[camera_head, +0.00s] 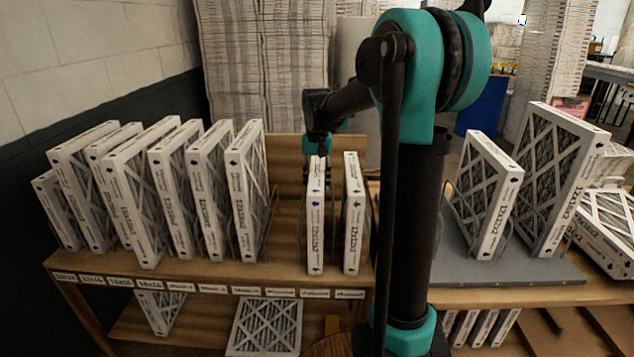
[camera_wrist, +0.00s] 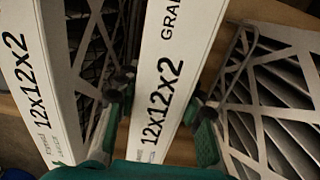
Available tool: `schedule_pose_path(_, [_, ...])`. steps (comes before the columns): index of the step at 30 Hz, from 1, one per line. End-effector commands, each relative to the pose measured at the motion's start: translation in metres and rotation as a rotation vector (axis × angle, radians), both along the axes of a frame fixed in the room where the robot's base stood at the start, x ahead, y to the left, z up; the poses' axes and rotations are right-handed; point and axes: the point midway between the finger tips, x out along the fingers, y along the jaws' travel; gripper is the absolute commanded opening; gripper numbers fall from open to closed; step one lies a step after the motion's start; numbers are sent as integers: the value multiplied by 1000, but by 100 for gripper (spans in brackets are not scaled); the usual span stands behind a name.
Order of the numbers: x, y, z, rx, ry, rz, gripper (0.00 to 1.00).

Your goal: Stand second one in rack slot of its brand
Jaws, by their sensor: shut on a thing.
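My gripper (camera_head: 318,178) is shut on the top of a white boxed filter (camera_head: 315,232) marked 12x12x2, upright at the right part of the wooden rack (camera_head: 286,258). In the wrist view my gripper's fingers (camera_wrist: 160,110) are on both sides of the held filter (camera_wrist: 168,75), whose print starts "GRA". A second 12x12x2 filter (camera_head: 351,225) stands just to its right, apart from it; it also shows in the wrist view (camera_wrist: 33,75). The held filter's bottom is level with this neighbour's; I cannot tell whether it touches the shelf.
Several filters (camera_head: 140,205) stand left on the rack, above a label strip (camera_head: 215,290). A gap lies between them and the held filter. Two larger filters (camera_head: 490,205) (camera_head: 553,190) stand on a grey mat (camera_head: 535,272) at right. More filters (camera_head: 265,325) lie below.

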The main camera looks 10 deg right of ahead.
Motion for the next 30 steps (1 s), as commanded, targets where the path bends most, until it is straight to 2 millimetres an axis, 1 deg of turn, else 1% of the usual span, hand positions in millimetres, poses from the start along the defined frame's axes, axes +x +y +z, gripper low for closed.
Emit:
schedule_pose_path(1, [0,0,-1,0,0,0,0])
schedule_pose_path(2, [0,0,-2,0,0,0,39])
schedule_pose_path(6, [0,0,-1,0,0,0,56])
schedule_pose_path(7, [0,0,-1,0,0,0,59])
schedule_pose_path(15, [0,0,-1,0,0,0,59])
schedule_pose_path(19, [0,0,6,0,0,0,59])
schedule_pose_path(23, [-1,0,26,0,0,0,59])
schedule_pose_path(30, [-1,0,76,0,0,0,59])
